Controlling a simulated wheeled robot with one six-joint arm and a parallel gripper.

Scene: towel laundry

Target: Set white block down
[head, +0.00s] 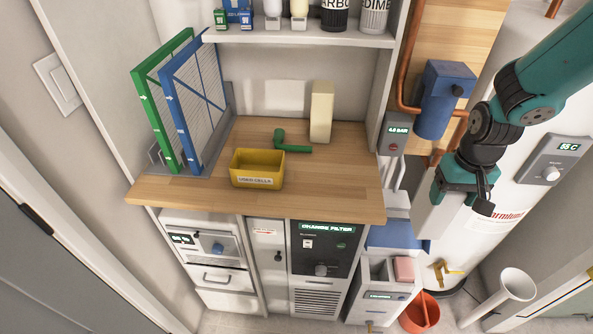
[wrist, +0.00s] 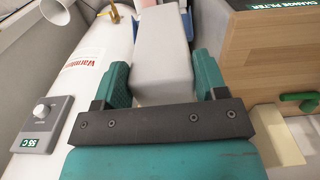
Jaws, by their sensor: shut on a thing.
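My gripper (head: 466,194) is at the right in the head view, in front of the white tank and apart from the wooden counter. In the wrist view its two green fingers (wrist: 160,82) are shut on the sides of a pale grey-white block (wrist: 160,55). In the head view I cannot make the block out clearly against the white tank.
The wooden counter (head: 345,190) bears a yellow bin (head: 257,170), a green piece (head: 294,148), a standing cream block (head: 321,112) and green and blue frames. Its right front is clear. Below right are a grey unit with a pink piece (head: 404,268) and an orange bucket (head: 420,312).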

